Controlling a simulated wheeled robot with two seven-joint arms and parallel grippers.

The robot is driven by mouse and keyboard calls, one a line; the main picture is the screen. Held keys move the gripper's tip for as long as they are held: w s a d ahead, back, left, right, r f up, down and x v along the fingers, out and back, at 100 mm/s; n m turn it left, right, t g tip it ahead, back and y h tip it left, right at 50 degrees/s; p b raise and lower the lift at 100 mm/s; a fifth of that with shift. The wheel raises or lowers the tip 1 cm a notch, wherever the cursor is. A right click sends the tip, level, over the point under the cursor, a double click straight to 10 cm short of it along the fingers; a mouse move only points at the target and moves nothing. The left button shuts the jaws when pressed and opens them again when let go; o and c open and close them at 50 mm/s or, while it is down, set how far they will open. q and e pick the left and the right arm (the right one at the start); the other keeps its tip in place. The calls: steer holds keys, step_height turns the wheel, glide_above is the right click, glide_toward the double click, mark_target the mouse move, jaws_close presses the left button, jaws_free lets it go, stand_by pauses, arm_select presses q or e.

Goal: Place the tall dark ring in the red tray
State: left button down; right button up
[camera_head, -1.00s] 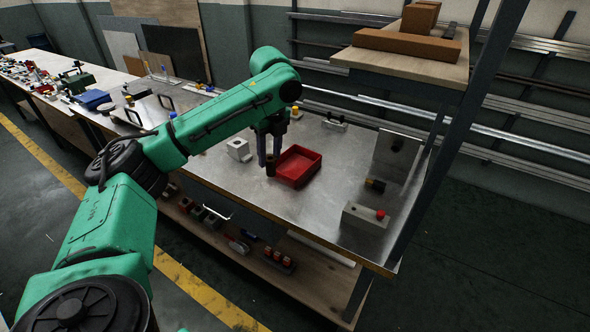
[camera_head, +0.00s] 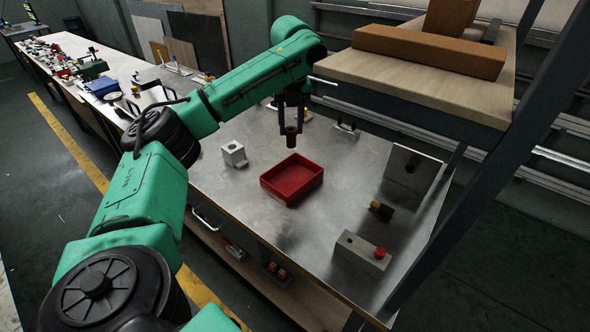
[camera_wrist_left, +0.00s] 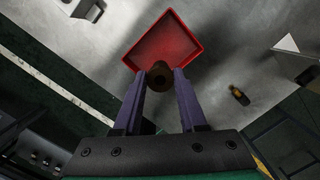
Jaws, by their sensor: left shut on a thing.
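The tall dark ring (camera_head: 291,138) is a brown-black hollow cylinder, held upright between the fingers of my left gripper (camera_head: 290,122). In the left wrist view the ring (camera_wrist_left: 159,77) sits between the two fingertips (camera_wrist_left: 160,80), its bore visible. The red tray (camera_head: 292,196) is a shallow, empty-looking rectangular box on the metal table. In the head view the ring is in the air, above the tray's far edge. In the wrist view it overlaps the near corner of the tray (camera_wrist_left: 193,40). My right gripper is not in view.
A grey block (camera_head: 234,153) stands left of the tray. A shelf (camera_head: 420,80) with brown boxes overhangs the back right.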

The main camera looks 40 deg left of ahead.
mark_target(290, 135)
arm_select(q)
step_height(290, 135, down, 6)
steer(key=shift+s+r, duration=0.15)
steer(key=f, duration=0.5)
steer(key=f+p, duration=0.1)
steer(key=f, duration=0.1)
steer(key=shift+w+f, duration=0.3)
steer(key=shift+f, duration=0.2)
steer(key=shift+w, duration=0.1)
steer(key=shift+c, duration=2.3)
jaws_free()
steer(key=shift+f, duration=0.1)
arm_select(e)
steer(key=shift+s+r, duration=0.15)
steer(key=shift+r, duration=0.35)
